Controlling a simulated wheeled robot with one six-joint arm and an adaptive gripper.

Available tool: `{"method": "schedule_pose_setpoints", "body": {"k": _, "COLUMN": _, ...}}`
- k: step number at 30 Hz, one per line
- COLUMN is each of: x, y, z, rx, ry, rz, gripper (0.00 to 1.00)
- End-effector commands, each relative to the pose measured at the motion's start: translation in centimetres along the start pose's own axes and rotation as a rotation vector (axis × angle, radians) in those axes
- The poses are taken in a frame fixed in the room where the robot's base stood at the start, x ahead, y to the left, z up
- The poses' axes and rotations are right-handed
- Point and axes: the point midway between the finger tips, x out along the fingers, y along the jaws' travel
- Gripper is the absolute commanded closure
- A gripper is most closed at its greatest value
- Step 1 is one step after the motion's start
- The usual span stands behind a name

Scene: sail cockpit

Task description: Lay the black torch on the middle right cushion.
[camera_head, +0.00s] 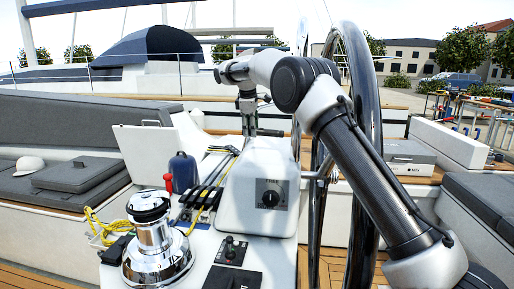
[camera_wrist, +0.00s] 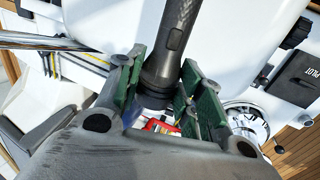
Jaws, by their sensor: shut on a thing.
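The black torch (camera_wrist: 172,45) is a dark, ribbed cylinder in the wrist view. My gripper (camera_wrist: 163,78), with green-lined fingers, is shut on it; its shaft runs up out of the picture between the fingers. In the head view my gripper (camera_head: 247,118) hangs above the white steering pedestal, and a short dark bar beside it looks like the torch (camera_head: 268,133). A grey seat cushion (camera_head: 486,198) lies at the right edge of the head view, partly cut off. I cannot tell whether it is the middle right one.
The large steering wheel (camera_head: 361,120) stands close to my arm. A chrome winch (camera_head: 155,245), a blue bottle (camera_head: 183,172) and yellow rope (camera_head: 100,230) are at the left. A grey box (camera_head: 408,156) stands on the right bench. Left seat cushions (camera_head: 60,130) hold a white cap (camera_head: 29,165).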

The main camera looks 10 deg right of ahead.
Motion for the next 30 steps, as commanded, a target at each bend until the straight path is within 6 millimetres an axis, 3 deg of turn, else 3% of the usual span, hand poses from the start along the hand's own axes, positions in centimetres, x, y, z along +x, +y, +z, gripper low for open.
{"method": "schedule_pose_setpoints", "body": {"k": 13, "x": 5.8, "y": -2.0, "z": 0.0, "rx": 0.0, "ry": 0.0, "rz": 0.0, "gripper": 0.93}}
{"method": "schedule_pose_setpoints", "body": {"k": 25, "x": 6.5, "y": -2.2, "z": 0.0, "rx": 0.001, "ry": 0.001, "rz": 0.002, "gripper": 0.93}}
{"method": "schedule_pose_setpoints", "body": {"k": 26, "x": 6.6, "y": -2.2, "z": 0.0, "rx": 0.001, "ry": 0.001, "rz": 0.001, "gripper": 0.59}}
{"method": "schedule_pose_setpoints", "body": {"k": 29, "x": 6.5, "y": -2.2, "z": 0.0, "rx": 0.001, "ry": 0.001, "rz": 0.001, "gripper": 0.42}}
{"method": "schedule_pose_setpoints", "body": {"k": 30, "x": 6.5, "y": -2.2, "z": 0.0, "rx": 0.001, "ry": 0.001, "rz": 0.001, "gripper": 0.42}}
